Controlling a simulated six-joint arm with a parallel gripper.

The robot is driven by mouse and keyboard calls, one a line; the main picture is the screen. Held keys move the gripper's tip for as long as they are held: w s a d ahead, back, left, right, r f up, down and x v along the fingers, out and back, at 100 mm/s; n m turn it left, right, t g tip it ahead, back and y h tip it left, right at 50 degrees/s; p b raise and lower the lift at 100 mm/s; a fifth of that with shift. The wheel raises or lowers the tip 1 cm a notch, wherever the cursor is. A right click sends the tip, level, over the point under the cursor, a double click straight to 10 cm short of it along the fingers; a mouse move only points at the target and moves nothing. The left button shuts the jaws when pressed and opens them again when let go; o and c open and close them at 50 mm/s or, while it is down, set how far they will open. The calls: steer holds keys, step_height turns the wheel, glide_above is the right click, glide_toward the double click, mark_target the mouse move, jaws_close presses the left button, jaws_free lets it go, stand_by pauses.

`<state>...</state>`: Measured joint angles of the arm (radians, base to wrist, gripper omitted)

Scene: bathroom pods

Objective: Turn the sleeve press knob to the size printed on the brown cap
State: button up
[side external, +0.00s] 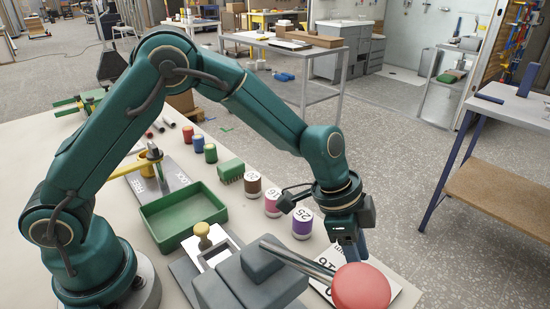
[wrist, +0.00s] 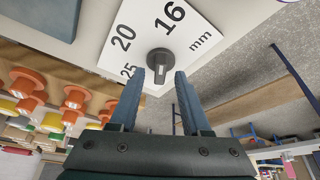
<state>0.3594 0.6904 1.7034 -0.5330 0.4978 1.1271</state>
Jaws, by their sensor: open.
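The brown cap (side external: 252,183) stands on the table in the side view, its printed number small, apparently 20. In the wrist view the grey sleeve press knob (wrist: 160,62) sits on a white dial plate (wrist: 190,52) printed 16, 20, 25 and mm. The knob's bar appears to point toward the bottom of the picture; which number it marks I cannot tell. My gripper (wrist: 160,75) is open, its two blue-grey fingers apart on either side of the knob's lower end, with gaps visible. In the side view my gripper (side external: 352,246) is low over the plate, the knob hidden.
The press's red ball handle (side external: 361,287) and grey body (side external: 250,285) are close in front of my gripper. Pink (side external: 273,203) and purple (side external: 302,223) caps stand beside the brown one. A green tray (side external: 183,220) lies further left.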

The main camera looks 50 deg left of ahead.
jaws_close()
steer(key=shift+n+t+y, duration=0.3)
steer(key=shift+n+t, duration=0.2)
steer(key=shift+n, duration=1)
jaws_free()
